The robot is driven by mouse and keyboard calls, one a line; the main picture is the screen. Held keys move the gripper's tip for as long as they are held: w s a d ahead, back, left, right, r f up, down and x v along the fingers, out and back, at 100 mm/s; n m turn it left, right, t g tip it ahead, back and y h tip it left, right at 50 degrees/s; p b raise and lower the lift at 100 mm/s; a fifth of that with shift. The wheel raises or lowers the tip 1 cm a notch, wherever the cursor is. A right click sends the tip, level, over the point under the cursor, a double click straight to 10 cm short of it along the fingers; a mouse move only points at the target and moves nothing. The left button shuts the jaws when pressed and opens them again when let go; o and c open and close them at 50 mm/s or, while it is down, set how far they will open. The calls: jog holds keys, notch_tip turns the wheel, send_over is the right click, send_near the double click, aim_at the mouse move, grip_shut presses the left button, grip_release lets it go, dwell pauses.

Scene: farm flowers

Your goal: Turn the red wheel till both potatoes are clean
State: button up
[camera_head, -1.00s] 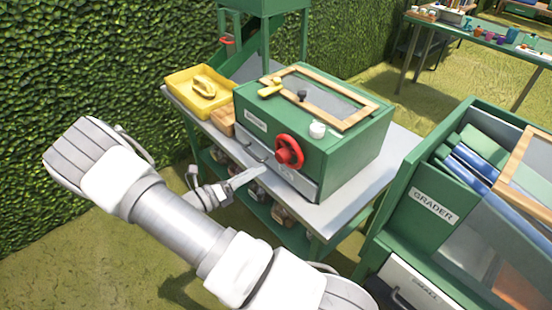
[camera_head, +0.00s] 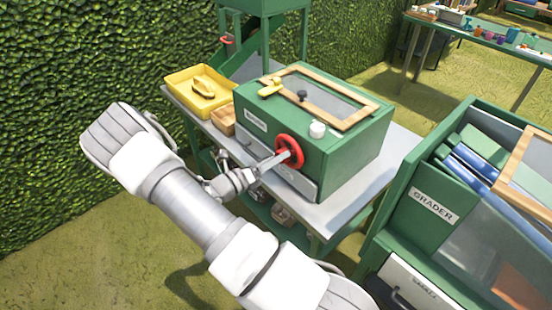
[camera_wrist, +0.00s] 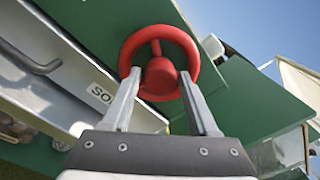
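The red wheel (camera_head: 289,152) is on the front of a green box (camera_head: 345,150) on a grey table. In the wrist view, the red wheel (camera_wrist: 160,60) is straight ahead, with its round hub in the middle. My gripper (camera_head: 283,155) is at the wheel. In the wrist view, my gripper (camera_wrist: 160,76) has its two fingers apart, one on each side of the hub, with the tips over or near the lower rim. I cannot tell whether they touch it. The potatoes are not visible; the box's lid window (camera_head: 330,97) shows none clearly.
A yellow tray (camera_head: 181,81) with a yellow object and a small wooden box (camera_head: 223,121) stand left of the green box. A white knob (camera_head: 317,130) is close above the wheel. A green grader (camera_head: 395,215) stands at right. A hedge is behind.

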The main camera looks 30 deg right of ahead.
grip_shut()
